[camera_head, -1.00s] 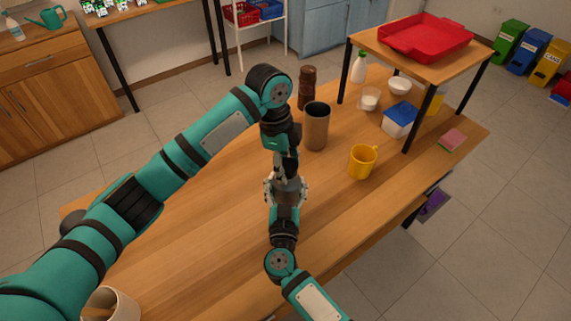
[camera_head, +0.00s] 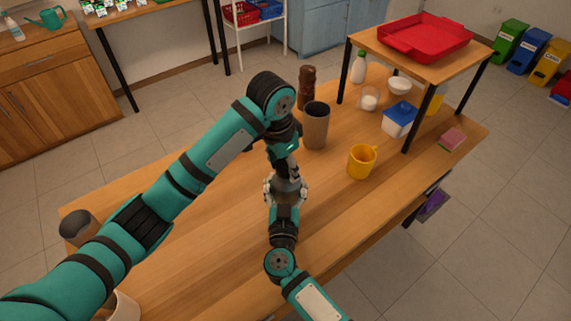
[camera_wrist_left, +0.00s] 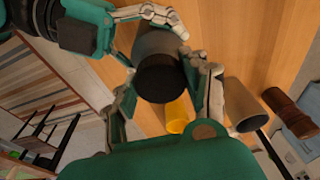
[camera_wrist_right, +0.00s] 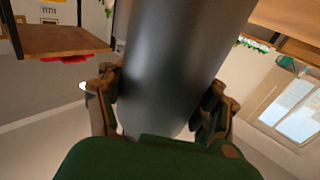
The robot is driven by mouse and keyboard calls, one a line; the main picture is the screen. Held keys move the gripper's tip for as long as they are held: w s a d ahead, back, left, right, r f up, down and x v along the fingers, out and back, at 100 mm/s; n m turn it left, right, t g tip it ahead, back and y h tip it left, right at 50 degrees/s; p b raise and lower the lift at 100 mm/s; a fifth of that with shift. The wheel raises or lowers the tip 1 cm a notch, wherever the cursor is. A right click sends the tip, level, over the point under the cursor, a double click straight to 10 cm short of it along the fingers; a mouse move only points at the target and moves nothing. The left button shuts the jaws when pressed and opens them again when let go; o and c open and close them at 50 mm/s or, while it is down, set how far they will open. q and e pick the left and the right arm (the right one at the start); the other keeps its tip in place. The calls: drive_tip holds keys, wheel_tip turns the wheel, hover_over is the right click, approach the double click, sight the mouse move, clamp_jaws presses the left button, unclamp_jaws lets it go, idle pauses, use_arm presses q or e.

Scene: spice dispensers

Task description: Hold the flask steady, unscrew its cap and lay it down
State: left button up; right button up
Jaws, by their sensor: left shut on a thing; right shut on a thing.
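The grey flask (camera_head: 290,185) is held above the table near its middle, mostly covered by my grippers in the head view. In the left wrist view the flask (camera_wrist_left: 158,45) shows its grey body and black cap (camera_wrist_left: 160,83). My left gripper (camera_head: 283,176) is shut on the cap, one finger on each side of it in its wrist view (camera_wrist_left: 165,80). My right gripper (camera_head: 286,192) is shut on the flask body. In the right wrist view the body (camera_wrist_right: 175,60) stands between its fingers (camera_wrist_right: 160,100). Whether the cap has turned cannot be told.
A tall grey-brown tumbler (camera_head: 316,128) and a brown mill (camera_head: 306,88) stand behind the grippers. A yellow mug (camera_head: 361,163) stands to the right. A dark-topped cylinder (camera_head: 76,226) stands at the left table edge. The table (camera_head: 200,240) is bare left of the flask.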

use_arm(q)
drive_tip(key=shift+d, duration=0.25)
drive_tip(key=n, duration=0.6)
drive_tip(key=shift+s+d+r+y, duration=0.1)
drive_tip(key=shift+s+y, duration=0.05)
drive_tip(key=shift+y, duration=0.15)
drive_tip(key=n, duration=0.3)
drive_tip(key=shift+t+y, duration=0.3)
drive_tip(key=shift+n, duration=0.3)
drive_tip(key=shift+n, duration=0.3)
drive_tip(key=n, duration=0.4)
drive_tip(key=shift+y, duration=0.4)
drive_tip(key=o, duration=0.8)
drive_tip(key=shift+c, duration=0.2)
drive_tip(key=c, duration=0.4)
